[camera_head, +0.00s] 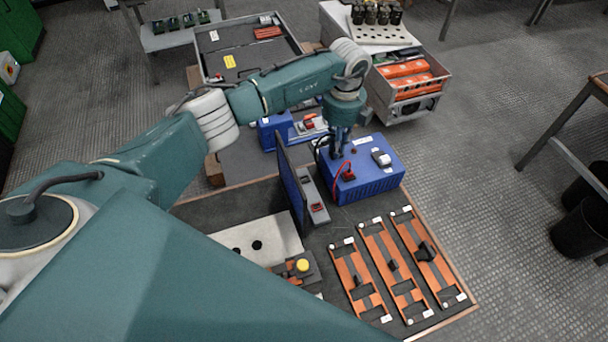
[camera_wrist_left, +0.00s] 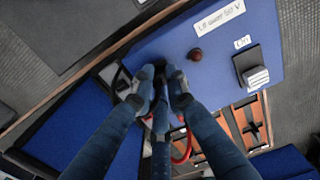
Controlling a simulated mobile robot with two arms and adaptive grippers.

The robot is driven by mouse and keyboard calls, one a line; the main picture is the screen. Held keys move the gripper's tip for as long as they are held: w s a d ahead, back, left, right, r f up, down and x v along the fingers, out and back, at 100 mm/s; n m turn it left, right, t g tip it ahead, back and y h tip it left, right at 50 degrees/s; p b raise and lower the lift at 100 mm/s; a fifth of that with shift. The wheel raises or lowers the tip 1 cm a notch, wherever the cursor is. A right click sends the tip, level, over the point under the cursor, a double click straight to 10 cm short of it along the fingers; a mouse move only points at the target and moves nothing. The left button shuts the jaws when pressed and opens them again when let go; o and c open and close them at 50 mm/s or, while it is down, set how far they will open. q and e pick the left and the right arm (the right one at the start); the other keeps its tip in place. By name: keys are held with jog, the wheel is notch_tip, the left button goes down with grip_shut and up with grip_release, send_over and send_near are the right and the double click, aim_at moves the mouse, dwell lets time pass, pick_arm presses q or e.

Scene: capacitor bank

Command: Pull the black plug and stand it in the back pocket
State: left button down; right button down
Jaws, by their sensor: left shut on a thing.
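My left gripper (camera_head: 338,152) points down at the left back part of the top of the blue supply box (camera_head: 385,184). In the left wrist view its fingertips (camera_wrist_left: 163,82) are shut close together over the box (camera_wrist_left: 215,85). The black plug is between them and mostly hidden; a black cable (camera_wrist_left: 122,82) loops beside the fingers. I cannot tell whether the plug is still seated. A red plug (camera_head: 348,173) with a red cable is in the box in front of the gripper. A pale plate with two dark holes (camera_head: 232,240) lies at left; I cannot tell which pocket is the back one. My right gripper is not in view.
Orange frames (camera_head: 380,258) lie in front. A grey tray (camera_head: 240,50) is behind.

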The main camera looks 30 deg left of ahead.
pick_arm(q)
jog(key=shift+s+f, duration=0.3)
jog(key=shift+f, duration=0.25)
jog(key=c, duration=1.7)
grip_release()
jog(key=shift+d, duration=0.1)
jog(key=shift+o, duration=0.2)
jog(key=shift+f, duration=0.1)
jog(key=shift+w, duration=0.1)
notch_tip(320, 180, up, 13)
jog(key=shift+w+f, duration=0.15)
